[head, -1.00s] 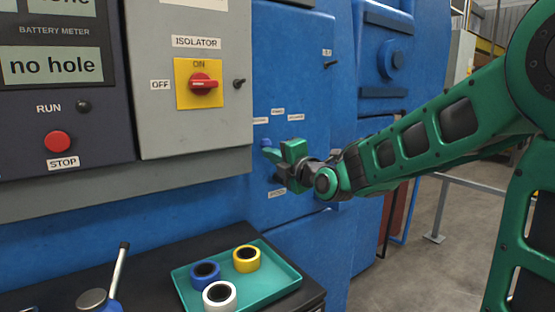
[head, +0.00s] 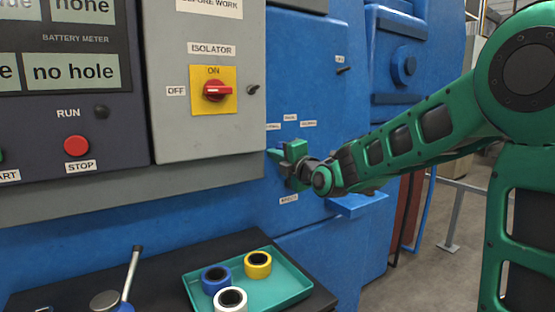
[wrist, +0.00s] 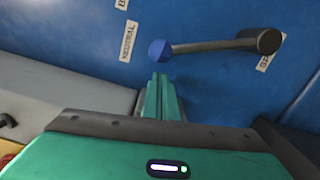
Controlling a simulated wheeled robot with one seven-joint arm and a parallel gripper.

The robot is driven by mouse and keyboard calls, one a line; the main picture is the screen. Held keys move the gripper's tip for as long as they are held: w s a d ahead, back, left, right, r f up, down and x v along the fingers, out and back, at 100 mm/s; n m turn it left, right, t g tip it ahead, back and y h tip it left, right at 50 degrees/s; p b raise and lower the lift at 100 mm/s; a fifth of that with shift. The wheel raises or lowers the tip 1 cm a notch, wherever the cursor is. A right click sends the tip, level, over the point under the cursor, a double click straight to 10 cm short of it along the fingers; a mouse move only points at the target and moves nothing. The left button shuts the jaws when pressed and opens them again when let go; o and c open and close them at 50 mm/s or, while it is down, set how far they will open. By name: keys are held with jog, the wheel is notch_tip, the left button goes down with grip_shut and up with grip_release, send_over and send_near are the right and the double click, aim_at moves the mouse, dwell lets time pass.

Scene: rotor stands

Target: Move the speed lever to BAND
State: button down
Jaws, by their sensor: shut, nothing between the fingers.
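The speed lever shows in the wrist view as a dark bar (wrist: 215,46) with a blue ball knob (wrist: 158,50) at its left end and a round dark hub at its right end. My gripper (wrist: 158,82) is shut and empty, its green fingertips just below the knob in that picture; I cannot tell whether they touch it. One label (wrist: 128,41) lies left of the knob, and another label starting with "B" (wrist: 122,4) is cut off at the top edge. In the head view my gripper (head: 276,154) is at the blue panel and hides most of the lever.
Small labels (head: 290,118) sit above the gripper on the blue panel (head: 300,60). Left of it is a grey box with a red isolator switch (head: 216,91). Below, a teal tray (head: 285,297) holds tape rolls on a dark bench. A blue ledge (head: 358,203) juts out under my arm.

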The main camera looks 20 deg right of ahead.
jog(key=w+d+r+m, duration=0.2)
jog(key=d+r+m, duration=0.1)
jog(key=d+m, duration=0.2)
jog(key=shift+w+d+r+m, duration=0.2)
jog(key=shift+d+r+m, duration=0.15)
jog(key=shift+d, duration=0.9)
